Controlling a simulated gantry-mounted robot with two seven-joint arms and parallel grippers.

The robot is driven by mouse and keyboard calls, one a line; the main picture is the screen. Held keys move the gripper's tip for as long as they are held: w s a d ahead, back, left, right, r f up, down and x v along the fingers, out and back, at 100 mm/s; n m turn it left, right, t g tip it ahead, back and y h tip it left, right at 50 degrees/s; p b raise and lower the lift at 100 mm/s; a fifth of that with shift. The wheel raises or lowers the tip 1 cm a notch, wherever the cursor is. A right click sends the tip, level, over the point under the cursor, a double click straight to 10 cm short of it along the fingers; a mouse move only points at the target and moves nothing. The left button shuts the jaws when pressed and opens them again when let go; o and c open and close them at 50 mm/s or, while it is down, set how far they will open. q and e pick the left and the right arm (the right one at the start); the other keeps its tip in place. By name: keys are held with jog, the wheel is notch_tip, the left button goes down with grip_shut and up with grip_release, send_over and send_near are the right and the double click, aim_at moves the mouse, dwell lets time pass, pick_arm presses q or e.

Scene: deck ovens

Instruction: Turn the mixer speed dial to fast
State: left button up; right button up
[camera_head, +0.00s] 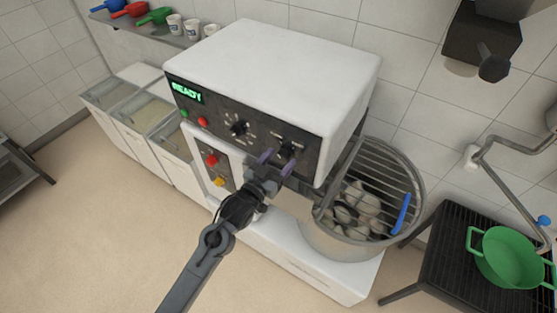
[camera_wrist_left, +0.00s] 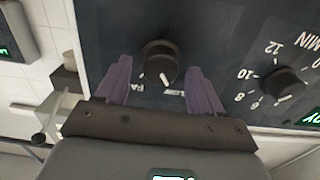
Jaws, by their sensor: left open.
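The white mixer (camera_head: 280,65) has a dark control panel with a green READY display (camera_head: 187,91). The black speed dial (camera_head: 289,147) is the right-hand knob; in the left wrist view the dial (camera_wrist_left: 160,62) shows a white mark pointing down, between partly covered labels, one starting "FA". My left gripper (camera_head: 277,161) is open in front of this dial. In the left wrist view its purple fingers (camera_wrist_left: 161,88) are spread to either side of the knob, with gaps visible; contact does not show. My right gripper is not in view.
The timer dial (camera_head: 238,128) sits left of the speed dial, with red and green buttons nearby. The mixer bowl (camera_head: 345,238) with its wire guard is at right below the panel. A green colander (camera_head: 510,258) stands on a dark rack. White bins (camera_head: 130,120) line the left.

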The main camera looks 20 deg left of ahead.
pick_arm(q)
jog(key=c, duration=1)
